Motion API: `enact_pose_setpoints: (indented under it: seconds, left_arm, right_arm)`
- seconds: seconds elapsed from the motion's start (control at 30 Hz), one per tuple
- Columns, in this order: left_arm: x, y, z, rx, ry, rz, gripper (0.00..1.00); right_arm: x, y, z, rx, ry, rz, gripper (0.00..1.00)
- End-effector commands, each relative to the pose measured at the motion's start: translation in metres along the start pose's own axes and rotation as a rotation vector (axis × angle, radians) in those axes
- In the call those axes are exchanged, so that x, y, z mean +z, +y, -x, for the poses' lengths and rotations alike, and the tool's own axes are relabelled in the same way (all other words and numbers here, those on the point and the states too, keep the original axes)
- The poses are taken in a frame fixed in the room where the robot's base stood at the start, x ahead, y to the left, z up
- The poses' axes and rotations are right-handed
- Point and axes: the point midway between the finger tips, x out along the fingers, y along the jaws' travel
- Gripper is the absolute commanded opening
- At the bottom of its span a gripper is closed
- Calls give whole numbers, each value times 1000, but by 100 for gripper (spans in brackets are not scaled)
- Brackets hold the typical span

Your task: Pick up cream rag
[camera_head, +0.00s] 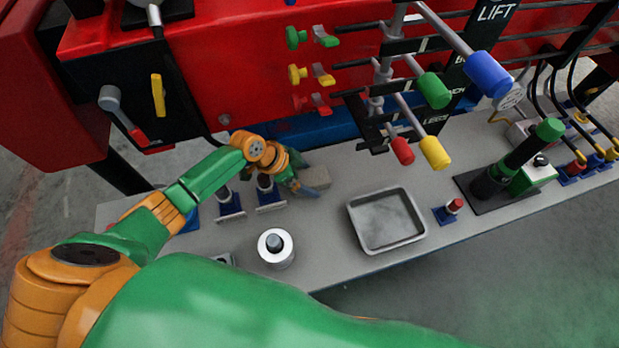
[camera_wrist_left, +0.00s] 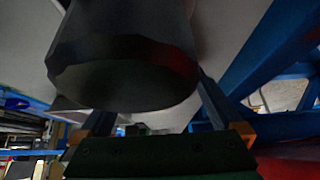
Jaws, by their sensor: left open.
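A small beige-grey block-like thing (camera_head: 317,178), which may be the cream rag, lies on the grey bench just behind my left gripper. Its folds are too small to make out. My left gripper (camera_head: 309,190) is open, low over the bench, close to this thing; I cannot tell whether they touch. In the left wrist view the two fingers of my left gripper (camera_wrist_left: 158,108) stand apart, and a large dark rounded shape (camera_wrist_left: 125,75) fills the space in front of them. No rag is clear there. My right gripper is not in view.
Posts on blue bases (camera_head: 229,205) stand left of the gripper. A round metal weight (camera_head: 276,249) and a grey tray (camera_head: 421,234) are in front and to the right. A red-topped piece (camera_head: 455,206) and a green-black cylinder (camera_head: 492,184) stand farther right. Levers (camera_head: 433,152) overhang the bench.

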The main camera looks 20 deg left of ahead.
Motion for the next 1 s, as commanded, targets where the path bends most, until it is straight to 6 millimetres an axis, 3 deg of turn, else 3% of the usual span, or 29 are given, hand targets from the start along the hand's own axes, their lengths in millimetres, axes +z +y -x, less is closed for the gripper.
enact_pose_setpoints:
  seconds: [0.1, 0.13, 0.4, 0.43, 0.67, 1.0]
  left_arm:
    - [0, 0, 0, 0, 0, 0, 100]
    - [0, 0, 0, 0, 0, 0, 95]
    - [0, 0, 1, 0, 0, 1, 22]
    - [0, 0, 1, 0, 0, 1, 19]
    - [-3, 0, 5, -1, 1, 0, 19]
    - [-47, -1, 72, -2, 3, -2, 19]
  right_arm:
    - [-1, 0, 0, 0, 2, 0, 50]
    - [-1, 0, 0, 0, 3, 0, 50]
    - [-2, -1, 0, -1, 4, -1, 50]
    - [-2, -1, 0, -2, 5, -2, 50]
    - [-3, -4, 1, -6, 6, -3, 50]
    - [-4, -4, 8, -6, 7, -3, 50]
